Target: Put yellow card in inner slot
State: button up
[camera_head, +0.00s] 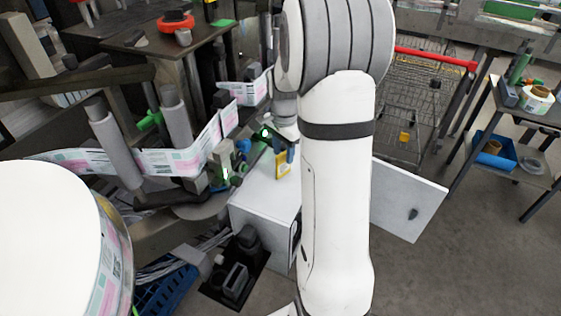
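A small yellow card (283,166) with a pale middle shows just left of my white arm, above the top of a white cabinet. My gripper (284,149) is small and dark here, partly hidden behind the arm, with its fingers close above the card. I cannot tell whether the fingers hold the card or only touch it. I cannot make out the inner slot; the arm covers much of the area right of the card.
The white cabinet (262,209) stands below, with a white door panel (408,198) swung out at right. A labeller with a printed label web (170,161) fills the left. A wire cart (402,105) and a side table with a blue bin (492,152) stand at right.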

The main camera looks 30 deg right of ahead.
aim_at(283, 164)
jog(key=shift+f, duration=1.05)
grip_shut()
